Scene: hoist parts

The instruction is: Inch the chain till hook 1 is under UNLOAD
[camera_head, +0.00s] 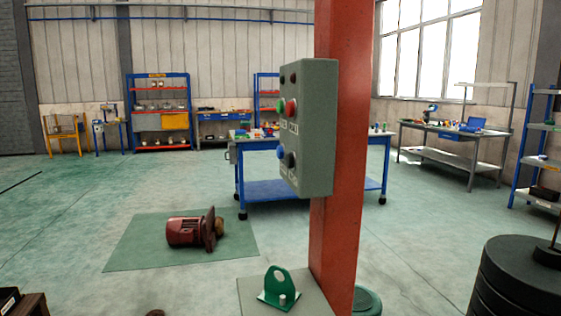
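A grey-green control box (319,125) is fixed to a red upright column (344,60). Its face, seen at a steep angle, has a green button (282,108), a red button (291,108), a blue button (281,152) and a black button (290,159). Two dark round spots sit near the top of the face. Small labels by the buttons are too small to read. No chain, hook 1 or UNLOAD sign can be made out. My gripper is not in view.
A green lug (279,287) stands on a grey surface below the box. A red motor (190,231) lies on a green mat (130,255). Black stacked discs (515,285) stand at lower right. A blue wheeled table (270,190) is behind the column.

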